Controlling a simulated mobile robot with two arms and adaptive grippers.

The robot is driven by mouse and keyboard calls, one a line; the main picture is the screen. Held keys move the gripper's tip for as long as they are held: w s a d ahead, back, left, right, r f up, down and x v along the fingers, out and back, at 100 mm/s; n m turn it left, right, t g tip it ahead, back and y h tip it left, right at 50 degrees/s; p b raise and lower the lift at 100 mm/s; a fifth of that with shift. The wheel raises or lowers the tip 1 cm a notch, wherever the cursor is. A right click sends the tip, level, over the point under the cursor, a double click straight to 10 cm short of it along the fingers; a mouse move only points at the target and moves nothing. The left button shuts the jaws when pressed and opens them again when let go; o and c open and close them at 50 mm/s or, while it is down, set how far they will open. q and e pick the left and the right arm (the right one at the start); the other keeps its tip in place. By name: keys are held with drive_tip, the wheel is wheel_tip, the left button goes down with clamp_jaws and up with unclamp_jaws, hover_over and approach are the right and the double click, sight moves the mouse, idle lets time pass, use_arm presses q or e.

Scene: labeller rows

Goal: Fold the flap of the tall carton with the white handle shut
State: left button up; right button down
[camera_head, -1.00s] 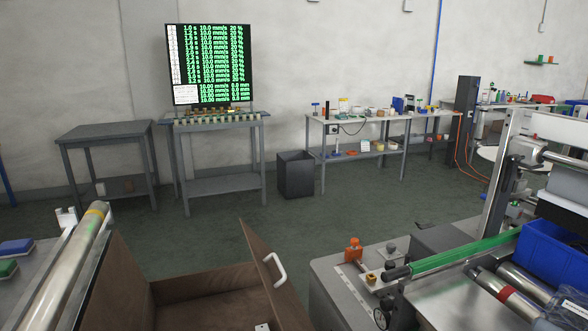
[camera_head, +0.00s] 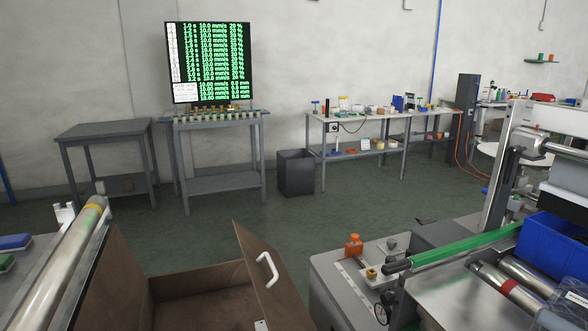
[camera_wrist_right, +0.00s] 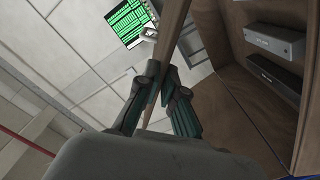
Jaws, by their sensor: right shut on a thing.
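The tall brown carton (camera_head: 112,285) stands at the bottom of the head view with its top open, and its inside shows. Its brown flap (camera_head: 283,300) stands up at a slant on the right side of the opening. The white handle (camera_head: 267,269) is on the flap's face. In the right wrist view my right gripper (camera_wrist_right: 164,88) is shut on the thin brown edge of the flap (camera_wrist_right: 170,40), one finger on each side. The right gripper does not show in the head view. My left gripper is in neither view.
A machine with an orange knob (camera_head: 354,246), a green bar and a blue bin (camera_head: 556,247) stands close on the right. A metal roller (camera_head: 62,262) runs close on the left. Beyond are a grey bin (camera_head: 297,175), work tables and open green floor.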

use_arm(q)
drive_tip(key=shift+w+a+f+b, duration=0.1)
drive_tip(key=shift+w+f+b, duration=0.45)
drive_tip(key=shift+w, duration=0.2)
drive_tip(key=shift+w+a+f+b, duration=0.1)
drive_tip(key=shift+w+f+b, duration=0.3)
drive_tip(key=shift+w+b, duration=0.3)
use_arm(e)
drive_tip(key=shift+s+a+f+n, duration=0.2)
drive_tip(key=shift+a+f+n, duration=0.3)
drive_tip(key=shift+f, duration=0.15)
drive_tip(key=shift+s+a+f+n, duration=0.2)
drive_tip(key=shift+a+f+n, duration=0.3)
drive_tip(key=shift+f, duration=0.1)
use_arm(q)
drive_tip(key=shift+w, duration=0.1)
use_arm(e)
drive_tip(key=shift+f, duration=0.1)
drive_tip(key=shift+a+f+b, duration=0.1)
drive_tip(key=shift+f+b, duration=0.1)
drive_tip(key=shift+b, duration=0.1)
drive_tip(key=c, duration=1.2)
unclamp_jaws()
drive_tip(key=shift+r, duration=0.15)
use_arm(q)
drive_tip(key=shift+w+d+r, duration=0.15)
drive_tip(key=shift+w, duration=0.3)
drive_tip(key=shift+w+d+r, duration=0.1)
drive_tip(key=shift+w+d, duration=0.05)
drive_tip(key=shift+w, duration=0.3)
